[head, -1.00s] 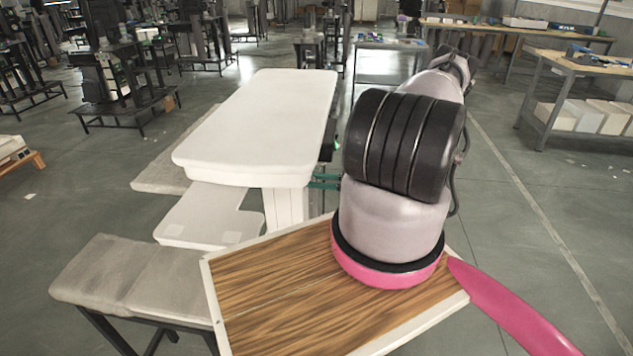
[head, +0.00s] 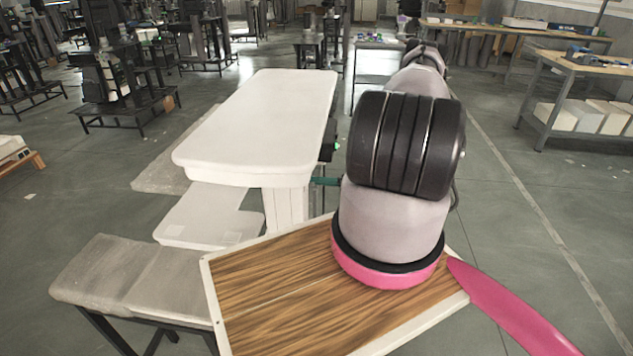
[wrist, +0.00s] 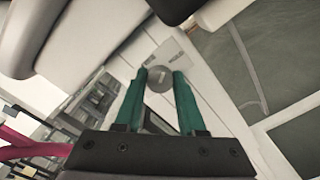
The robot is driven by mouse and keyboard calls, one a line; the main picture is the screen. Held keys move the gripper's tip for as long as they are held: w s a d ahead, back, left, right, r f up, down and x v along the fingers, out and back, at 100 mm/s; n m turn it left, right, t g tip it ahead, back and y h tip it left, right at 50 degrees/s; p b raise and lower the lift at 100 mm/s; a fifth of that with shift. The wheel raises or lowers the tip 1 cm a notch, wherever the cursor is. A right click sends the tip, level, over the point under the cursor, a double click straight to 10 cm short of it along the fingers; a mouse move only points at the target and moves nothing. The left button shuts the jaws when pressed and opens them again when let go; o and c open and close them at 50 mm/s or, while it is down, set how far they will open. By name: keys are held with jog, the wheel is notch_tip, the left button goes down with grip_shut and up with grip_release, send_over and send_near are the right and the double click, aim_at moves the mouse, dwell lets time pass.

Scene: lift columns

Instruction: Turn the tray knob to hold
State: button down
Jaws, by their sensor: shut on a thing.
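The knob (wrist: 159,80) is a small round grey disc with a light mark across it, on a white surface of the lift column in the wrist view. My gripper (wrist: 160,75) has its two teal fingers on either side of the knob and is shut on it. In the head view my gripper (head: 326,181) reaches the side of the white column (head: 286,207) below the white tabletop (head: 255,125). The knob is hidden there. I cannot read which setting the knob's mark points to.
A black box (head: 328,143) with a green light sits under the tabletop's right edge, close above my gripper. A grey padded bench (head: 130,275) stands at the lower left. Open floor (head: 520,235) lies to the right.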

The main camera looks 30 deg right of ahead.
jog(key=shift+d+m, duration=0.1)
jog(key=shift+m, duration=2.2)
jog(key=c, duration=0.5)
grip_release()
jog(key=v, duration=1)
jog(key=shift+s+d, duration=0.25)
jog(key=shift+d, duration=0.05)
jog(key=shift+f, duration=0.1)
